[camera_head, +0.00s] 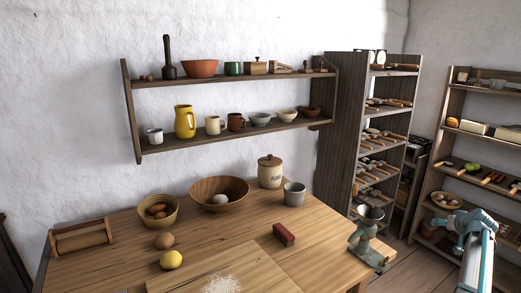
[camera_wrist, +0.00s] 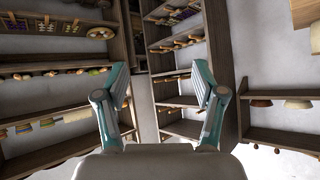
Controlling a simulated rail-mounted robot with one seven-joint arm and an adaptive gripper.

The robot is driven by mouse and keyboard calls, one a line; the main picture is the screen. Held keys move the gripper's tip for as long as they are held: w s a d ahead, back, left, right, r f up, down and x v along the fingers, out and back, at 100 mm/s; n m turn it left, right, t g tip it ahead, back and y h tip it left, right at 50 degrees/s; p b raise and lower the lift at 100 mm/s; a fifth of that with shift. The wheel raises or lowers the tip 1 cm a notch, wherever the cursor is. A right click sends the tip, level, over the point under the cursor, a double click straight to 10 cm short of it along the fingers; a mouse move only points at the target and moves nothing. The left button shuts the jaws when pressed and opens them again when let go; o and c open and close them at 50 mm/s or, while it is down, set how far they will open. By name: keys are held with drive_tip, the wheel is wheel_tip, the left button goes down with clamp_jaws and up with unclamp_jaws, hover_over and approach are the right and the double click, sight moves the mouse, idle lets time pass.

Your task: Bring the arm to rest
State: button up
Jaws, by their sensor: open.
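My gripper (camera_wrist: 160,75) shows in the wrist view with its two teal-and-grey fingers spread wide apart. Nothing is between the fingers, and it touches nothing that I can see. The shelves behind it appear upside down in that view. In the head view, a teal-and-white part of my arm (camera_head: 478,240) is raised at the lower right, in front of the right shelf unit. I cannot make out the fingers there.
The wooden table (camera_head: 130,275) holds bowls, a lemon (camera_head: 171,260), a red block (camera_head: 284,234) and a metal cup (camera_head: 294,194). A teal grinder (camera_head: 366,238) stands at its right corner. A wall shelf (camera_head: 220,137) and the tall shelf unit (camera_head: 338,150) are behind.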

drive_tip(key=s+d+f+b, duration=0.1)
drive_tip(key=s+d+f, duration=0.2)
drive_tip(key=s+f, duration=0.1)
drive_tip(key=s+a+f+g+y+p, duration=0.1)
drive_tip(key=a+f+g+y+p, duration=0.15)
drive_tip(key=a+f, duration=1.7)
drive_tip(key=s+a+f+n+g+y, duration=0.1)
drive_tip(key=s+a+f+g, duration=0.1)
drive_tip(key=s+a+f, duration=0.4)
drive_tip(key=s+a+f+g+y+p, duration=0.1)
drive_tip(key=a+f, duration=0.2)
drive_tip(key=a, duration=0.6)
drive_tip(key=s+a+f+n+g, duration=0.1)
drive_tip(key=s+a+f+g, duration=0.1)
drive_tip(key=s+a+f, duration=0.4)
drive_tip(key=s+a+f+n+g+p, duration=0.1)
drive_tip(key=s+a+f+g, duration=0.15)
drive_tip(key=s+a, duration=0.5)
drive_tip(key=s+a+f+g+p, duration=0.1)
drive_tip(key=s+a+f+g, duration=0.15)
drive_tip(key=s+a, duration=0.5)
drive_tip(key=s+a+g+h, duration=0.1)
drive_tip(key=s+a+g, duration=0.1)
drive_tip(key=s, duration=0.9)
drive_tip(key=s+a+n+g+h+p, duration=0.1)
drive_tip(key=s+a, duration=0.3)
drive_tip(key=s, duration=0.8)
drive_tip(key=shift+a+n+g, duration=0.3)
drive_tip(key=shift+a+g, duration=0.05)
drive_tip(key=shift+g, duration=0.4)
